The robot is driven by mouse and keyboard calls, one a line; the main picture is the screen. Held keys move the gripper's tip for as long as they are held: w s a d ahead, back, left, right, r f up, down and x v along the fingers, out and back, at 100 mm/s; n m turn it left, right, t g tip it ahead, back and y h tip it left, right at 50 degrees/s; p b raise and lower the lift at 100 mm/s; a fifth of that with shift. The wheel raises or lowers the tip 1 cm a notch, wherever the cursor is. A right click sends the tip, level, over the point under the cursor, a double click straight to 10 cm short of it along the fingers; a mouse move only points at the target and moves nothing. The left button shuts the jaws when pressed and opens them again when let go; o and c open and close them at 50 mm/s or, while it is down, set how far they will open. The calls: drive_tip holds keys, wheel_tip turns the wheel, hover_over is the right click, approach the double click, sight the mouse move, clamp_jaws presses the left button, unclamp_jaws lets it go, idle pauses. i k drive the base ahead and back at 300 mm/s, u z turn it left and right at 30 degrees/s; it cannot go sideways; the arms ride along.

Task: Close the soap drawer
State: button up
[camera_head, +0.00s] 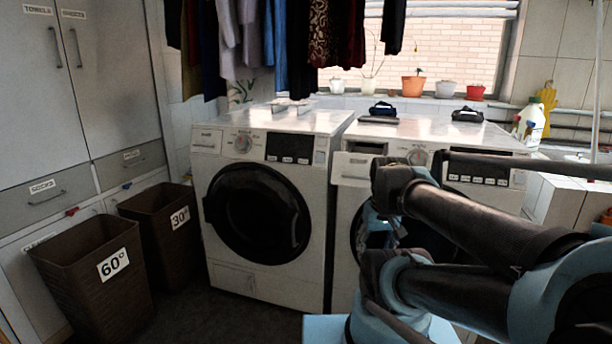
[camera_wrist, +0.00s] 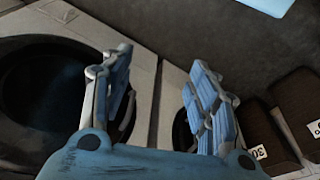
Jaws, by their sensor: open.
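The soap drawer (camera_head: 352,169) is a white box front at the upper left of the right washing machine (camera_head: 345,215). In the head view it appears to stand out from the panel, pulled open. My gripper (camera_wrist: 162,62) is open and empty in the wrist view, with its two blue-grey fingers apart. In the head view it is mostly hidden by my arm, below the drawer and in front of the right machine's door. I cannot make out the drawer in the wrist view.
The left washing machine (camera_head: 265,205) has its drawer (camera_head: 207,140) flush. Two brown baskets (camera_head: 95,272) (camera_head: 163,230) stand at the left by grey cabinets (camera_head: 80,90). Clothes (camera_head: 290,45) hang above the machines. The dark floor in front of the left machine is clear.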

sight(351, 167)
drive_tip(key=u, duration=0.7)
drive_tip(key=k, duration=1.2)
drive_tip(key=z, duration=1.15)
drive_tip(key=i, duration=1)
